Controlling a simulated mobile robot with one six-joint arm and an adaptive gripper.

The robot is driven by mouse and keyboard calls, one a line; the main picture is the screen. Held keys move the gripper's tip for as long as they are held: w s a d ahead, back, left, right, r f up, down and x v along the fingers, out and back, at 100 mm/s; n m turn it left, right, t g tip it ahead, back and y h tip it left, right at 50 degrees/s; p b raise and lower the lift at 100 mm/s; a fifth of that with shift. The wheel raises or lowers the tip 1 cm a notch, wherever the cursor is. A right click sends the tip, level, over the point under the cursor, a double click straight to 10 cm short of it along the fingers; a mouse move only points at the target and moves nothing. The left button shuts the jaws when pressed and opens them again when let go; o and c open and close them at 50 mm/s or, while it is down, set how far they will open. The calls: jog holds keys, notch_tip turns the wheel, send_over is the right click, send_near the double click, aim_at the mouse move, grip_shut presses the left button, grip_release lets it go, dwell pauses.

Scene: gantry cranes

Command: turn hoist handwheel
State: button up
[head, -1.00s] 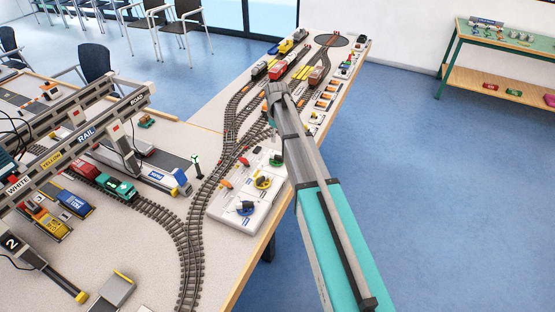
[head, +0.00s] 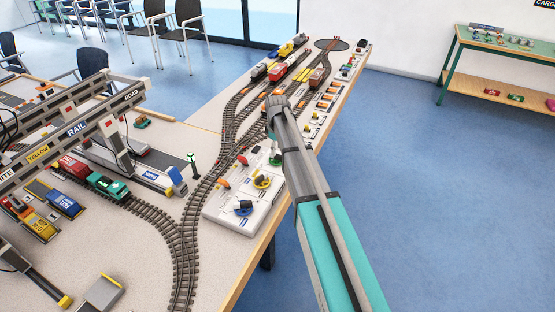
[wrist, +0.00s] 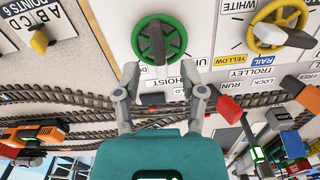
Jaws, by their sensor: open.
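The hoist handwheel is a green wheel (wrist: 159,38) with a dark hub, at the top centre of the wrist view above a HOIST label (wrist: 167,83). Its rim is whole in view. My gripper (wrist: 165,82) is open, with its two fingers spread below the wheel in the picture, and nothing is between them but the label area. The fingertips appear apart from the rim; depth is hard to judge. In the head view, my arm (head: 300,165) reaches over the white control panel (head: 222,222) and partly hides its far end.
A yellow handwheel (wrist: 282,30) with a TROLLEY label sits right of the green one. A red-tipped lever (wrist: 230,109) is near my right finger. A yellow knob (wrist: 40,42) is at left. Tracks (head: 180,250) run beside the panel. Open floor (head: 430,200) lies right.

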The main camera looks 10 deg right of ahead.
aim_at(277, 155)
jog(key=shift+f+b, duration=1.4)
jog(key=shift+f, duration=0.35)
